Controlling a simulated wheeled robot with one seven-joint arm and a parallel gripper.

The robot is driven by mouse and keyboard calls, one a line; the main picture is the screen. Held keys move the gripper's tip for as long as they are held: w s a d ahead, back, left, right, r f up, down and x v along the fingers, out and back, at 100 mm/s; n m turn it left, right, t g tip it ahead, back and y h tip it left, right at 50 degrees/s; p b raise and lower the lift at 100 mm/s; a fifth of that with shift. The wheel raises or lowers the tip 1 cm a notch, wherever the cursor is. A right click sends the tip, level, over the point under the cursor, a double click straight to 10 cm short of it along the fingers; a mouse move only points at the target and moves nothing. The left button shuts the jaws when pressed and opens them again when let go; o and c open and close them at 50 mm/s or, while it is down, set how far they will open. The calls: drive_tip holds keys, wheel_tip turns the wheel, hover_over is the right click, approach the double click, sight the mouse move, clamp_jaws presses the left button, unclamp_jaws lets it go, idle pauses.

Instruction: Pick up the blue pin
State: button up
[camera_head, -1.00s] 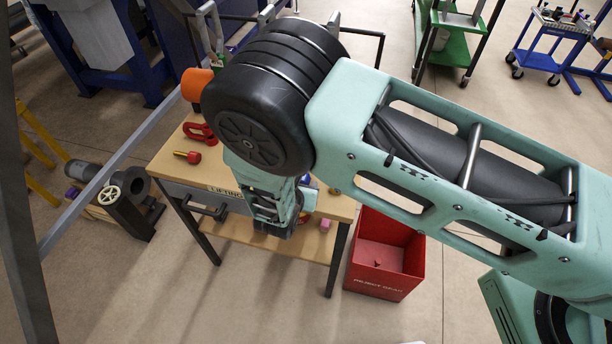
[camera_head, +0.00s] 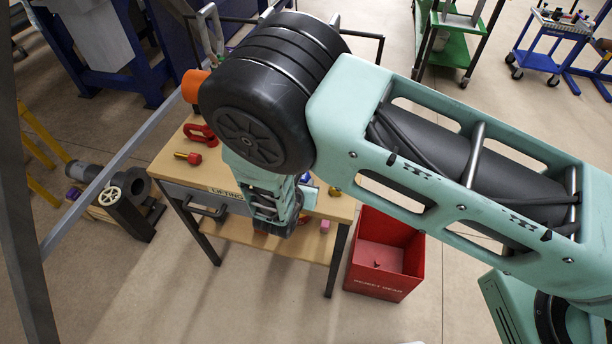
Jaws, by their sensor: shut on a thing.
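My gripper (camera_head: 280,229) hangs at the end of my green arm, at the front edge of the wooden-topped workbench (camera_head: 172,160) in the head view. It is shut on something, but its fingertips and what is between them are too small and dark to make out. A small patch of blue (camera_head: 305,178) shows just right of my wrist, over the bench top. It is partly hidden by my arm, and I cannot tell whether it is the blue pin or another blue part.
A red shackle (camera_head: 201,134) and a red-and-gold pin (camera_head: 188,157) lie on the bench's left part. A small gold piece (camera_head: 334,191) is near its right edge. A pink block (camera_head: 325,226) is on the lower shelf. A red bin (camera_head: 385,275) stands on the floor at right.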

drive_tip(key=shift+r, duration=0.15)
wheel_tip(320, 180, up, 7)
drive_tip(key=p, duration=0.3)
drive_tip(key=shift+f+p, duration=0.2)
drive_tip(key=shift+p, duration=0.2)
drive_tip(key=s+a+r+p, duration=0.1)
drive_tip(key=s+a+r, duration=0.1)
drive_tip(key=s, duration=0.6)
drive_tip(key=s+a+r+p, duration=0.1)
drive_tip(key=s+a, duration=0.3)
drive_tip(key=s, duration=0.5)
drive_tip(key=shift+r, duration=0.45)
idle(0.3)
